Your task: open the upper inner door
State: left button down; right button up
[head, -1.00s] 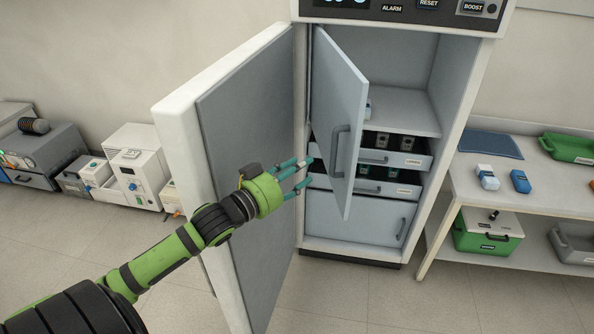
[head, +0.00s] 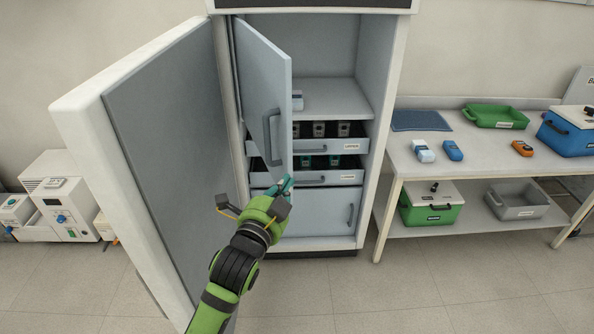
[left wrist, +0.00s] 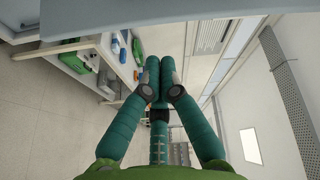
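The upper inner door (head: 262,85) is a grey panel hinged on the left inside the cabinet. It stands swung outward, with the shelf (head: 330,97) behind it visible to its right. Its dark handle (head: 268,138) faces me. My left gripper (head: 286,184) is at the door's lower free corner, below the handle; I cannot tell whether it touches the door. In the left wrist view its teal fingers (left wrist: 159,72) are drawn together with nothing visible between them. A pale panel edge (left wrist: 160,28) crosses the top of that view. My right gripper is not in view.
The thick outer door (head: 165,150) stands wide open on the left. Drawers (head: 335,147) with dark devices and a closed lower inner door (head: 322,212) lie below the shelf. A bench (head: 440,172) with bins stands at right. The floor in front is clear.

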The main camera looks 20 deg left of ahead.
pick_arm(q)
jog(key=w+r+m+p, duration=0.1)
jog(key=w+m+p, duration=0.2)
jog(key=w, duration=0.5)
jog(key=shift+m+y+p, duration=0.3)
jog(key=shift+p, duration=0.1)
dwell(0.5)
